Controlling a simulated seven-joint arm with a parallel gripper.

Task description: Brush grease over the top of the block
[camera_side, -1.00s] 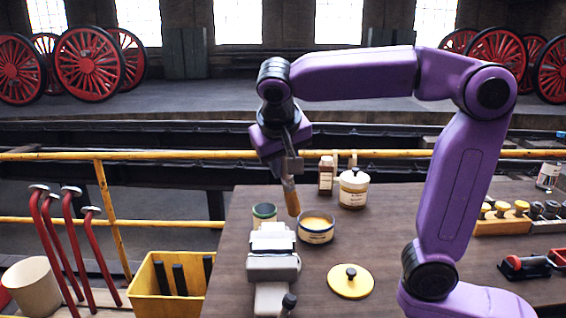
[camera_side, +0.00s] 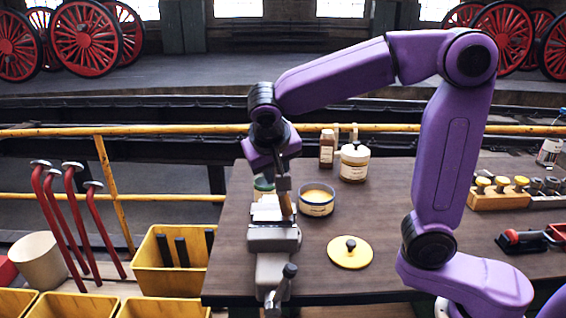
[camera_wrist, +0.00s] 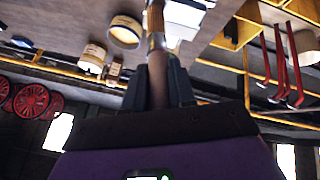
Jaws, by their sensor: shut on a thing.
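My gripper (camera_side: 283,182) is shut on a brush with a wooden handle (camera_side: 286,205), which points down. The brush handle also shows in the wrist view (camera_wrist: 156,50) between my fingers. A pale block (camera_side: 264,209) sits in the jaws of a grey vise (camera_side: 272,240) at the table's left front. The brush's lower end is at the block's right side in the side view; its bristles are hard to make out, and I cannot tell whether they touch. An open tin of yellowish grease (camera_side: 316,201) stands just right of the vise, also in the wrist view (camera_wrist: 125,32).
A yellow lid with a black knob (camera_side: 350,254) lies in front of the tin. A green-rimmed tin (camera_side: 263,188) stands behind the block, partly hidden.

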